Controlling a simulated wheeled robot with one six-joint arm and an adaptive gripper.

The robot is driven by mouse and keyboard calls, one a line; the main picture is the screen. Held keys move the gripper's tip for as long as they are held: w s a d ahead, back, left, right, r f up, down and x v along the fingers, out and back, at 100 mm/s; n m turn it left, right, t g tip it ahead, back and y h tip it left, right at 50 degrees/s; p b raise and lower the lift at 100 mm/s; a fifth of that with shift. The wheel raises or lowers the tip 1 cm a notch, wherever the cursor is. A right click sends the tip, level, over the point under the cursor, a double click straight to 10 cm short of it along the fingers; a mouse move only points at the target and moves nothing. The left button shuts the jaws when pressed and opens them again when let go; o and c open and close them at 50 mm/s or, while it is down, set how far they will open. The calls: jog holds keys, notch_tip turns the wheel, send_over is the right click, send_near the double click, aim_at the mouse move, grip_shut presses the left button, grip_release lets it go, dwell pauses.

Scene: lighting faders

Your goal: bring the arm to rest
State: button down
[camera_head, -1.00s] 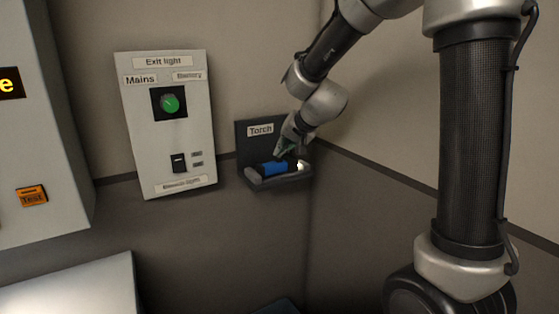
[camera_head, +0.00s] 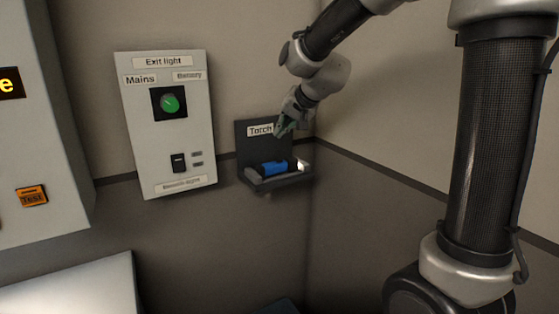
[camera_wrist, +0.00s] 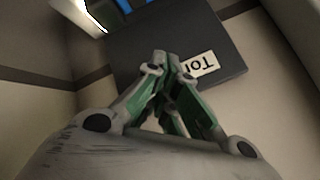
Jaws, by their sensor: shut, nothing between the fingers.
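My gripper (camera_head: 281,131) is above the torch bracket, in front of its back plate, and its fingers cover the end of the "Torch" label (camera_head: 260,130). In the wrist view the green-sided fingers (camera_wrist: 172,62) are shut together with nothing between them. The blue torch (camera_head: 273,168) lies in the dark holder (camera_head: 285,182), below and apart from my fingers. In the wrist view part of the torch (camera_wrist: 122,5) shows at the top edge, cut off by the frame.
A grey exit light panel (camera_head: 140,150) with a green knob (camera_head: 172,103) and a dark switch (camera_head: 178,163) is on the wall to the left. A larger box with an orange Test button (camera_head: 32,196) is further left. The right wall (camera_head: 400,130) is bare beside my arm.

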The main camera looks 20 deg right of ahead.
dwell(0.3)
jog(key=s+d+f+n+g, duration=0.1)
jog(key=s+f+n+g, duration=0.2)
jog(key=s+f, duration=0.3)
jog(key=s+d+r+h, duration=0.1)
jog(key=s+d, duration=0.3)
jog(key=s, duration=0.5)
jog(key=s+d+r+n+g+h, duration=0.1)
jog(key=s+d, duration=0.3)
jog(key=s, duration=0.6)
jog(key=s+d+r+h, duration=0.1)
jog(key=s+d, duration=0.4)
jog(key=s, duration=0.4)
jog(key=shift+s+r+n, duration=0.2)
jog(key=shift+n, duration=0.2)
